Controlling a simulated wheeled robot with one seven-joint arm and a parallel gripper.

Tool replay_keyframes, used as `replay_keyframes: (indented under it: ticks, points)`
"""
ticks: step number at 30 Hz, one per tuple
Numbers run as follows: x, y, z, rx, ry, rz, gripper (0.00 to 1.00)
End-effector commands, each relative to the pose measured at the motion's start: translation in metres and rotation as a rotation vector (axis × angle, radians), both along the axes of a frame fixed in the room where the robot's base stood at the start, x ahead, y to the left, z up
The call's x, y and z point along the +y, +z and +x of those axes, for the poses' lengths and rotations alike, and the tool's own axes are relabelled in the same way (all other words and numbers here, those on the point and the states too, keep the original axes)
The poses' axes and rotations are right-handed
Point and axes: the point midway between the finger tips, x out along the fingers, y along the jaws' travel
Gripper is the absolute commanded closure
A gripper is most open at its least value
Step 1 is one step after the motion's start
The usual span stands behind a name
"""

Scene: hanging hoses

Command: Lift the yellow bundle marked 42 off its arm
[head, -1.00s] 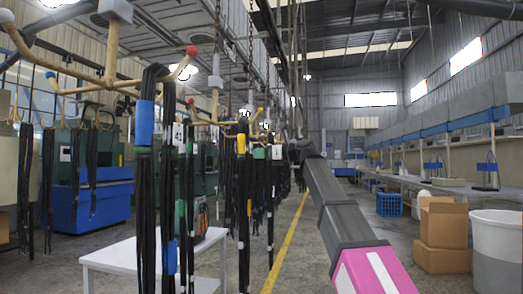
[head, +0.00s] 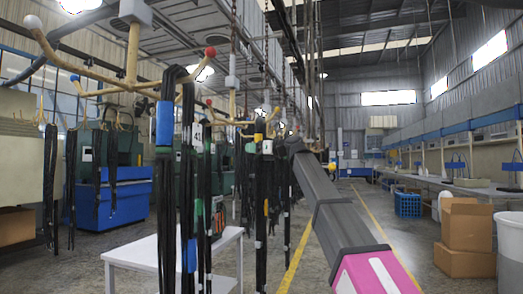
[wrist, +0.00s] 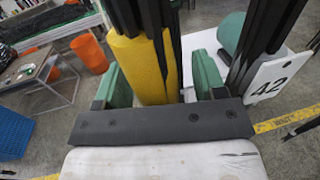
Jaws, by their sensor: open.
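In the wrist view my gripper (wrist: 158,78) is open, its two green fingers apart. A bundle of black hoses with a yellow sleeve (wrist: 138,66) stands between the fingers, nearer the left one; I see no clear grip on it. In the head view, a yellow-banded bundle (head: 267,147) hangs just left of my arm's end; the fingers are not distinct there.
A yellow-brown rack (head: 130,55) with ball-tipped arms carries several hose bundles, including a blue-sleeved one (head: 165,122). A white table (head: 140,255) stands below. Cardboard boxes (head: 467,235) and a white bin (head: 509,250) are at right. The marked aisle floor is open.

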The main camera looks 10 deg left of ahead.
Motion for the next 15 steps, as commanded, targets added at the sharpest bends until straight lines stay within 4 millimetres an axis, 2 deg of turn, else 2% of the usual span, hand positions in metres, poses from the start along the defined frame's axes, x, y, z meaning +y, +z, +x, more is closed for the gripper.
replay_keyframes:
  ticks: [10,15]
  points:
    - [0.0031,-0.0003,0.0008,0.000,0.000,0.000,0.36]
    - [0.0030,-0.0003,0.0007,0.000,0.000,0.000,0.91]
